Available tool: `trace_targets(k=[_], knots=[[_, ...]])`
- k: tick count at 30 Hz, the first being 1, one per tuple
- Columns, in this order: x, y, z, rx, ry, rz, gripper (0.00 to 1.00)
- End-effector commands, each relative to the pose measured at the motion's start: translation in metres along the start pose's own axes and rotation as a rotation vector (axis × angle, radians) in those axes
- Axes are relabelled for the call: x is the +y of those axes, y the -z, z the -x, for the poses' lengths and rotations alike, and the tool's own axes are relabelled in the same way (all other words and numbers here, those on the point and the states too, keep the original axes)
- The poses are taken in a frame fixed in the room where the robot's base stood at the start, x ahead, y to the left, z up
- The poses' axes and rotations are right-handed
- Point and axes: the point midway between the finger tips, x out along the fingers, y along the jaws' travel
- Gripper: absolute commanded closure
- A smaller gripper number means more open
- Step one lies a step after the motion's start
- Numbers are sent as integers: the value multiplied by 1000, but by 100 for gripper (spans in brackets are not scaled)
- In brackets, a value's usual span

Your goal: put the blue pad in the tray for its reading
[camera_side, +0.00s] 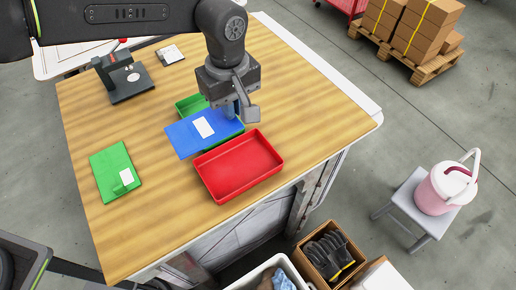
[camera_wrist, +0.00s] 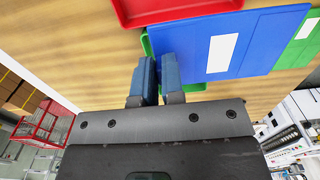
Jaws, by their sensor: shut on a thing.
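The blue pad (camera_side: 184,137) is a flat blue slab with a white label, lying roughly level over the green tray (camera_side: 188,104) in the side view. It covers much of that tray; I cannot tell whether it touches it. My gripper (camera_side: 236,108) is shut on the pad at its right edge. In the wrist view the blue pad (camera_wrist: 262,40) extends to the right from my gripper's fingers (camera_wrist: 158,78), and green shows beyond and beneath it. The red tray (camera_side: 238,166) is empty and sits just in front of the pad.
A green pad (camera_side: 116,170) with a white label lies at the left of the table. A black device (camera_side: 124,82) and a small pale item (camera_side: 170,54) stand at the back left. Bare wood (camera_side: 150,215) is free at the front left.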

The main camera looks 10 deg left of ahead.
Motion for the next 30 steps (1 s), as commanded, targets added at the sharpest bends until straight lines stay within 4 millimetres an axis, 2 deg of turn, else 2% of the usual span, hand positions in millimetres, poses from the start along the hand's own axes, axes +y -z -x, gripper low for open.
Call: trace_targets(k=[1,6,12,17,24,30], knots=[[5,-12,-8,0,3,-5,100],[22,-43,-30,0,1,-5,100],[33,-63,-43,0,0,-2,100],[34,-66,-50,0,0,0,100],[34,-65,-82,0,1,0,100],[34,-65,-84,1,-2,0,100]])
